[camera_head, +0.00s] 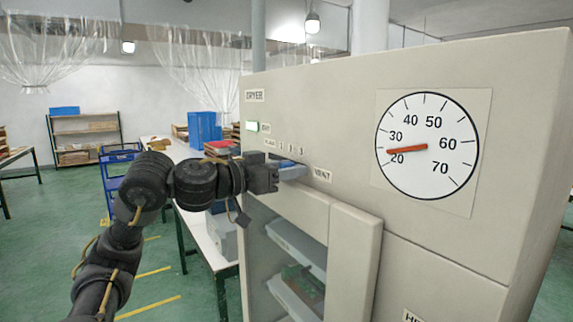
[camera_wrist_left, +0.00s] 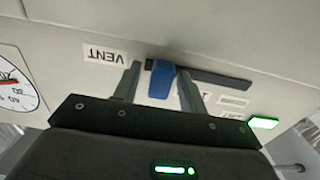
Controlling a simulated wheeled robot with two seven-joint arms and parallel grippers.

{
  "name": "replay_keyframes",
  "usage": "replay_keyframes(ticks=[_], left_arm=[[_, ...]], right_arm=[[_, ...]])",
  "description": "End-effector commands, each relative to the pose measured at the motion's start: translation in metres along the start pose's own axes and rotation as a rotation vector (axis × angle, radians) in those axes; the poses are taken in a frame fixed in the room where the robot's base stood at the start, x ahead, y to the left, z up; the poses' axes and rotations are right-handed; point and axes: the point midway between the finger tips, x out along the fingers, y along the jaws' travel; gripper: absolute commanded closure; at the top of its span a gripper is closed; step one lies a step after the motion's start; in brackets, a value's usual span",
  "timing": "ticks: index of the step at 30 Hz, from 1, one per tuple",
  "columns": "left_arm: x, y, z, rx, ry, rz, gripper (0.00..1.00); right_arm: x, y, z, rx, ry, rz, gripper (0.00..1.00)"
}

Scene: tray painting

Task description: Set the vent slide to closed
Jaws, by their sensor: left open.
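The vent slide's blue knob (camera_wrist_left: 162,80) sits in a dark slot (camera_wrist_left: 225,80) on the dryer's front panel, at the slot end by the VENT label (camera_wrist_left: 105,54). In the wrist view the rest of the slot runs off to the right of the knob. My left gripper (camera_wrist_left: 160,84) is open, with one finger on each side of the knob and a gap visible on both sides. In the head view my left gripper (camera_head: 278,174) is at the panel and partly hides the blue knob (camera_head: 293,172). My right gripper is not in view.
The beige dryer (camera_head: 330,130) carries a round dial (camera_head: 425,145) with a red needle near 20, and a lit green indicator (camera_head: 252,126). Below the slide is an opening with trays (camera_head: 300,245) beside a raised door panel (camera_head: 353,260). A white table (camera_head: 205,225) stands behind my left arm.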

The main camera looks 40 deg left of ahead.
Motion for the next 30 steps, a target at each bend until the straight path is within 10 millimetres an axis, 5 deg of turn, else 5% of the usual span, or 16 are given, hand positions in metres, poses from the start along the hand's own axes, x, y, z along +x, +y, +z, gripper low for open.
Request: replay_keyframes(ticks=[6, 15, 23, 30], left_arm=[[0.0, 0.0, 0.0, 0.0, 0.0, 0.0, 0.59], [0.0, 0.0, 0.0, 0.0, 0.0, 0.0, 0.99], [0.0, -0.002, 0.001, -0.001, 0.0, -0.001, 1.0], [0.0, -0.053, 0.005, -0.009, -0.003, -0.006, 1.0]], right_arm=[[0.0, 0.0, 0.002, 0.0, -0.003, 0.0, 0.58], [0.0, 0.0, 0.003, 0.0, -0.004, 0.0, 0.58], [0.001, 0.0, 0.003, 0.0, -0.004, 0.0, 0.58], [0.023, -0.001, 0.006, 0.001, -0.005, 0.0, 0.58]])
